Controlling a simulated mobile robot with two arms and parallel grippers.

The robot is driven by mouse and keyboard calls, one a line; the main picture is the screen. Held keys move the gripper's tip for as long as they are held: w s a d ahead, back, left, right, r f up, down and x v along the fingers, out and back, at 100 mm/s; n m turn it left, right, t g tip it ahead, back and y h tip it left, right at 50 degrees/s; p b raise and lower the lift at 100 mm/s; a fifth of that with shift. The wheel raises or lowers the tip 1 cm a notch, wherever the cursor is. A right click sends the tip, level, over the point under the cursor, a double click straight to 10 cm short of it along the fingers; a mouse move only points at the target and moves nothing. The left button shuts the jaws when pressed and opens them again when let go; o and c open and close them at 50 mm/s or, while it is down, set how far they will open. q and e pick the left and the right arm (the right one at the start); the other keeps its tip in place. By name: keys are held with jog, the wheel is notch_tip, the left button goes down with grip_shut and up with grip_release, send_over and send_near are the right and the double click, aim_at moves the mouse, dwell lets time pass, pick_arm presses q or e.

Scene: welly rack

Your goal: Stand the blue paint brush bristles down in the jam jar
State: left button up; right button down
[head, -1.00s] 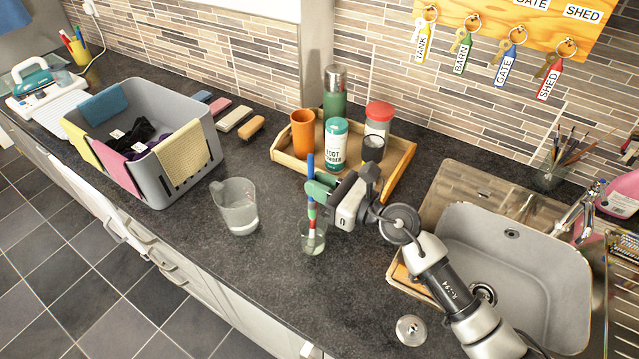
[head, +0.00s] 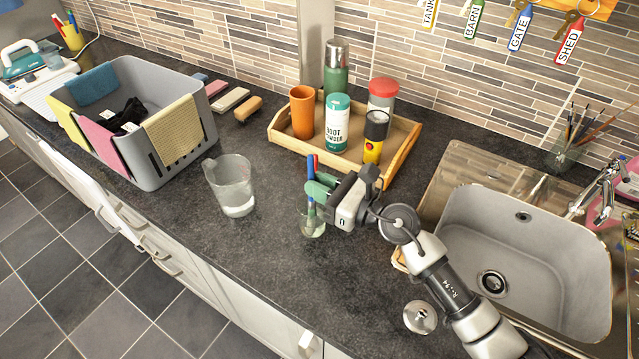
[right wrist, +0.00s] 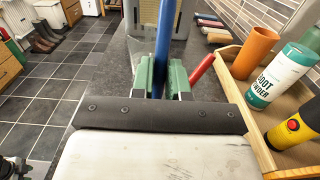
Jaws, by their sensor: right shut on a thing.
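The blue paint brush (right wrist: 164,40) is upright between the green fingers of my right gripper (head: 318,189), which is shut on its handle. The handle's top stands above the fingers in the head view. Its lower part runs down to the clear jam jar (head: 314,228), and its tip seems to be inside the jar's mouth. Whether it touches the bottom cannot be told. A red handle (right wrist: 203,67) leans beside the right finger in the right wrist view, apart from the blue one. My left gripper is not in view.
A clear measuring jug (head: 232,186) stands left of the jar. A wooden tray (head: 405,150) with bottles and a torch lies behind my gripper. The sink (head: 540,240) is to the right, a metal lid (head: 420,317) in front. The counter before the jar is clear.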

jog(key=shift+s+f, duration=0.1)
jog(key=shift+f, duration=0.35)
jog(key=c, duration=1)
grip_release()
jog(key=shift+c, duration=0.2)
jog(key=b+v, duration=0.4)
jog(key=v, duration=0.6)
jog(key=shift+d, duration=0.35)
jog(key=shift+s, duration=0.2)
